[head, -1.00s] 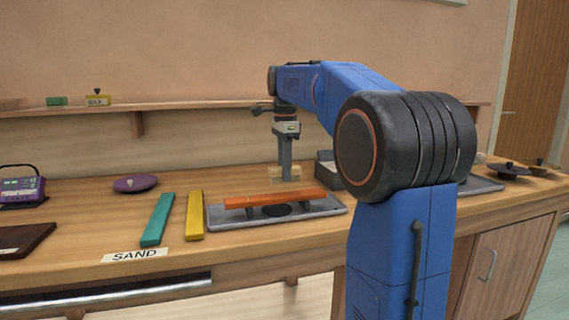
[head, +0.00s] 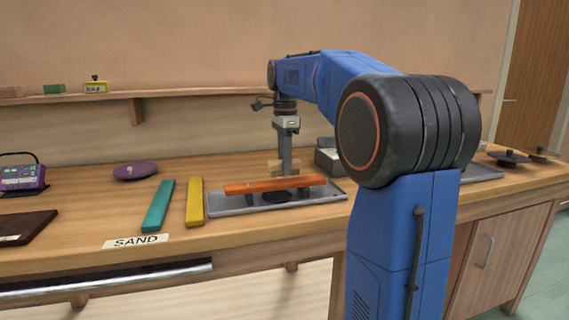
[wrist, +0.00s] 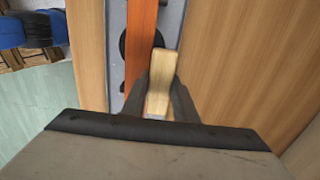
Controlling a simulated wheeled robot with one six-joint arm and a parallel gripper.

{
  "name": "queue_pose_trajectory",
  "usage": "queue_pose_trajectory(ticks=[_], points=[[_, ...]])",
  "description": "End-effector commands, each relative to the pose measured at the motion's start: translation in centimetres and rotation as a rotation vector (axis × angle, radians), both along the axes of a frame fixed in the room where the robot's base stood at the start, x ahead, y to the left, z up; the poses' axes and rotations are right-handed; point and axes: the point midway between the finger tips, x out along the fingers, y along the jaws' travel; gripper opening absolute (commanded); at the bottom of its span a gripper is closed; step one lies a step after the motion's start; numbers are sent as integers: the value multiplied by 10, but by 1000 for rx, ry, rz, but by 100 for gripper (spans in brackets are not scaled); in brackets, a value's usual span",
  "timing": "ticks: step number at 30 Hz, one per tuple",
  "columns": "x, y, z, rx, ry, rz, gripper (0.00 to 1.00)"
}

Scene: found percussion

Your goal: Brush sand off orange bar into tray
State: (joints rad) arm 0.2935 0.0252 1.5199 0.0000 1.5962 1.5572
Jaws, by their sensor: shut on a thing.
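The orange bar (head: 262,186) lies across dark supports on the grey tray (head: 232,211). Both also show in the wrist view, the bar (wrist: 141,30) running lengthwise over the tray (wrist: 115,75). A dark round patch (head: 277,196) shows under the bar's middle. My gripper (head: 285,169) is shut on a pale wooden brush (head: 274,167) just behind the bar. In the wrist view the brush (wrist: 162,68) sits between my fingers (wrist: 161,88), close beside the bar. Its lower part is hidden in the head view, so contact cannot be told. I cannot make out sand on the bar.
Teal (head: 158,205) and yellow (head: 194,202) bars lie left of the tray, near the SAND label (head: 136,241). A purple disc (head: 135,171) lies farther back. A grey box (head: 327,158) stands behind the tray's right end. A shelf (head: 180,92) runs along the wall.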

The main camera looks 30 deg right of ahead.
Motion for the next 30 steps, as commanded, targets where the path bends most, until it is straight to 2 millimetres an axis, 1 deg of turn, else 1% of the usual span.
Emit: queue_pose_trajectory(ticks=[5, 30], points=[[-3, 1, 0, 0, 0, 0, 3], [-48, 14, 0, 0, 0, 0, 3]])
